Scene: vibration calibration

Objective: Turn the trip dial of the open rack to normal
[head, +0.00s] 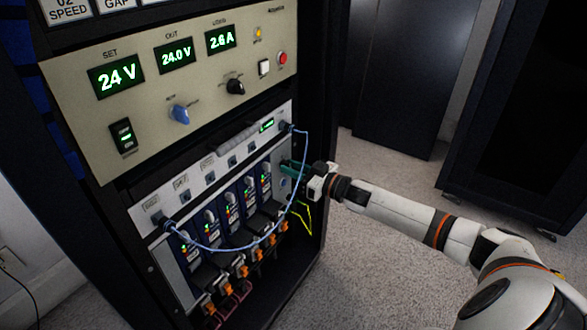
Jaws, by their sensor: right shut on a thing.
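My right gripper (288,168) reaches in from the right and is shut at the right end of that row. Its teal fingertips cover what they hold, which sits where the trip dial would be; the dial's face and setting are hidden. The other modules each have a pale grey round knob near the top. My left gripper is not in view.
A blue cable (262,238) loops across the modules, close to my right gripper. Above is a beige panel (215,105) with green displays, a blue knob (180,114) and a black knob (235,87). Dark cabinets (410,80) stand behind; carpet (375,250) lies clear below my right arm.

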